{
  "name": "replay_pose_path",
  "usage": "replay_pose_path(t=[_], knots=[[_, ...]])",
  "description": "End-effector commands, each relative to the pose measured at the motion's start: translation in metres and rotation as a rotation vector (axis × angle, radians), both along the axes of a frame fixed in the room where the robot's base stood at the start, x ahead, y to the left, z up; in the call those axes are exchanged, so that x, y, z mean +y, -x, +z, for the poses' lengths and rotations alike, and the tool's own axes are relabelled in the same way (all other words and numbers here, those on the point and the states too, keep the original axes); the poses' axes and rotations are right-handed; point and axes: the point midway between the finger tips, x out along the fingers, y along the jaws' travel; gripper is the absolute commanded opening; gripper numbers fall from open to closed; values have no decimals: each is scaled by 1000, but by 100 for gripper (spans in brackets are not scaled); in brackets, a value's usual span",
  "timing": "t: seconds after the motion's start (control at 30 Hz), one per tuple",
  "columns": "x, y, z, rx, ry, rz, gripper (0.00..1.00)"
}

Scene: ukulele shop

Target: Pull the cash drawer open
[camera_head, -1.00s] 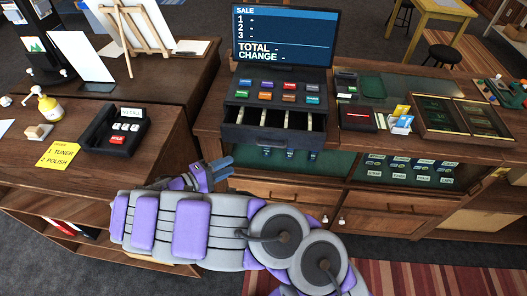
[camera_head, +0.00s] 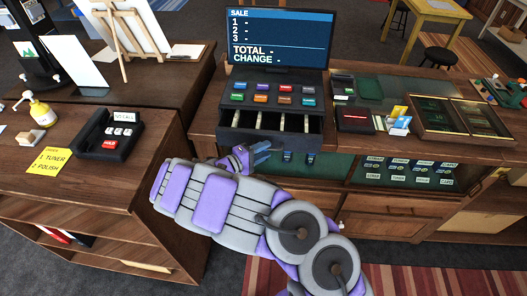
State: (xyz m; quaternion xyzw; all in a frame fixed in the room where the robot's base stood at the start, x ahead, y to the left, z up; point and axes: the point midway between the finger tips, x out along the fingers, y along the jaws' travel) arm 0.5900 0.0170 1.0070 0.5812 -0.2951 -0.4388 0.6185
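The cash register (camera_head: 273,86) stands on the wooden counter, with rows of coloured keys and a screen above. Its dark cash drawer (camera_head: 268,140) sticks out part way below the keys, and the light dividers in its compartments show from above. My gripper (camera_head: 263,152) is just below the left half of the drawer front, pointing right. Its two blue-tipped fingers look a little apart, with nothing seen between them. I cannot tell whether a finger touches the drawer front.
Right of the register are cards (camera_head: 399,121) and a display tray (camera_head: 435,119). A glass-fronted shelf (camera_head: 405,172) is under the counter. A striped rug (camera_head: 440,279) covers the floor in front.

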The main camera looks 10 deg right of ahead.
Motion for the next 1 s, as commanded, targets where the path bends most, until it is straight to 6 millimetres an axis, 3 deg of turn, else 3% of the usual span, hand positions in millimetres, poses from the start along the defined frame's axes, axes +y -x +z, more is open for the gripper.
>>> replay_pose_path(t=[0.37, 0.73, 1.0], knots=[[-4, -2, -1, 0, 1, 0, 36], [-5, -2, -1, 1, 0, 0, 2], [-5, -3, -2, 3, -1, -1, 0]])
